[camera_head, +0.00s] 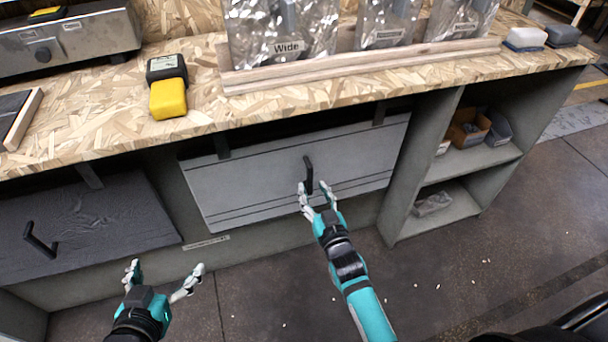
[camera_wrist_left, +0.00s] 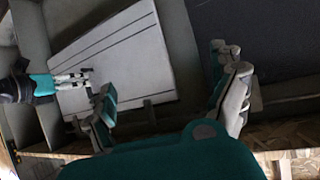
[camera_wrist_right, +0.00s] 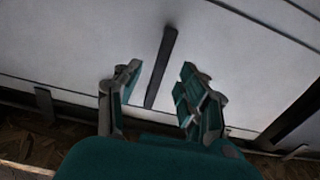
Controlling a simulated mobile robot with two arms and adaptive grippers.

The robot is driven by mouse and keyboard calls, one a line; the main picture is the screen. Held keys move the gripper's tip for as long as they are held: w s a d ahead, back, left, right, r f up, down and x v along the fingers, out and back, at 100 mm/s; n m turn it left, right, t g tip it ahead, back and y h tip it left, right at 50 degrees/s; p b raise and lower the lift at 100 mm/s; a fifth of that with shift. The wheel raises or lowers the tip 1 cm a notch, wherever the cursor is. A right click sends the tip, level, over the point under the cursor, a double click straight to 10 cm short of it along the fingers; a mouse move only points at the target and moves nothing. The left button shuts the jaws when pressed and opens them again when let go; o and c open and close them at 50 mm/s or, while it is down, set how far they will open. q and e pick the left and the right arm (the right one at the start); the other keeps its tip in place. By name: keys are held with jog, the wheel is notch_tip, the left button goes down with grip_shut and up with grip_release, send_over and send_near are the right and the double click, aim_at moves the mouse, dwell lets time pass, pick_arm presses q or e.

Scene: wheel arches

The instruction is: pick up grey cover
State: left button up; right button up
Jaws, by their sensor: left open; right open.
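The grey cover (camera_head: 260,182) is a light grey panel with dark lines and a black upright handle (camera_head: 308,175), hanging under the bench top. It also shows in the left wrist view (camera_wrist_left: 135,65) and the right wrist view (camera_wrist_right: 90,45). My right gripper (camera_head: 315,190) is open at the handle's lower end. In the right wrist view the handle (camera_wrist_right: 162,65) lies between the two spread fingers, with gaps visible on both sides. My left gripper (camera_head: 166,272) is open and empty, low in front of the bench, left of the cover.
A darker panel (camera_head: 90,225) with its own black handle hangs at the left. The bench top (camera_head: 205,95) carries a yellow and black device (camera_head: 168,97) and several clear bags. Open shelves (camera_head: 455,205) stand right of the cover. The floor in front is mostly clear.

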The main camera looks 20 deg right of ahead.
aim_at(311, 185)
jog(key=w+b, duration=0.1)
jog(key=w, duration=0.2)
jog(key=shift+w+f, duration=0.15)
jog(key=shift+w, duration=0.55)
pick_arm(q)
jog(key=w+d+r+t+h, duration=0.1)
jog(key=w+r+t, duration=0.2)
jog(key=r, duration=0.3)
jog(key=shift+d+r+t, duration=0.15)
jog(key=shift+d+t, duration=0.25)
jog(key=shift+t, duration=0.2)
pick_arm(e)
grip_shut()
